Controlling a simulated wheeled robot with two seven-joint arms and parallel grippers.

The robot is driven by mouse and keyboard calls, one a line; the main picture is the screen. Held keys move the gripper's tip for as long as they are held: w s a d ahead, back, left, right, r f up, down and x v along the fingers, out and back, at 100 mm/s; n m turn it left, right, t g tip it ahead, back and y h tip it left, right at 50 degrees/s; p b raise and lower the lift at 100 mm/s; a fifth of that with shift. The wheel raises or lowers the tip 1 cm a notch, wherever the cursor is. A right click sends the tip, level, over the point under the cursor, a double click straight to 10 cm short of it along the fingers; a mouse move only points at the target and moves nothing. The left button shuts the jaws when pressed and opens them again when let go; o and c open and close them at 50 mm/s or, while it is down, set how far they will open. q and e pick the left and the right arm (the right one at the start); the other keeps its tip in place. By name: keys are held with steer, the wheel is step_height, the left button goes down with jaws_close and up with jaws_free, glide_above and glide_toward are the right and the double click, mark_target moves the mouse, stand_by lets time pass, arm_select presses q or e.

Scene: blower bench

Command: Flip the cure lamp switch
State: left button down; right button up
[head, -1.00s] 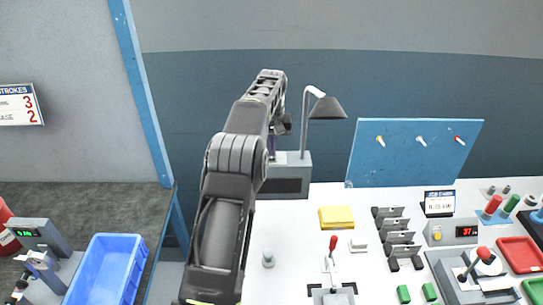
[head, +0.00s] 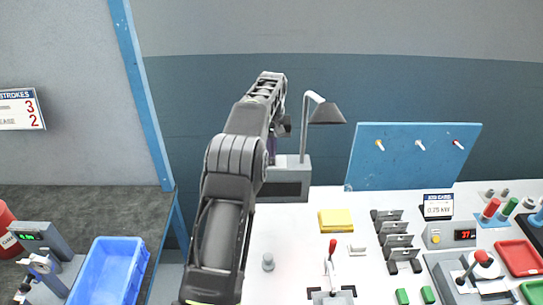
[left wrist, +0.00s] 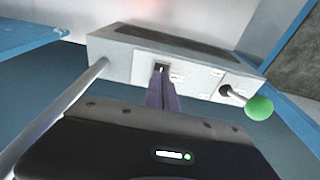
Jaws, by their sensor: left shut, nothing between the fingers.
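The cure lamp is a grey box (head: 287,180) with a thin bent post and a dark shade (head: 326,112), behind the white bench. My left gripper (head: 271,150) is beside the box, largely hidden behind my own arm. In the left wrist view, the box's pale face (left wrist: 190,76) has a small dark slot with light labels beside it. My left gripper (left wrist: 160,82) is shut and empty, with its purple-grey fingertips at this slot, covering part of it. I cannot tell whether they touch. A lever with a green ball (left wrist: 258,107) sticks out of the same face. My right gripper is out of view.
The lamp post (left wrist: 62,115) runs close to my gripper in the left wrist view. A blue pegboard (head: 412,155) stands to the right. The white bench (head: 290,235) holds a yellow block (head: 336,220) and a red-knobbed lever (head: 332,246). A blue bin (head: 105,270) is left.

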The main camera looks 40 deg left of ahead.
mark_target(271, 163)
arm_select(q)
steer(key=shift+r, duration=2.6)
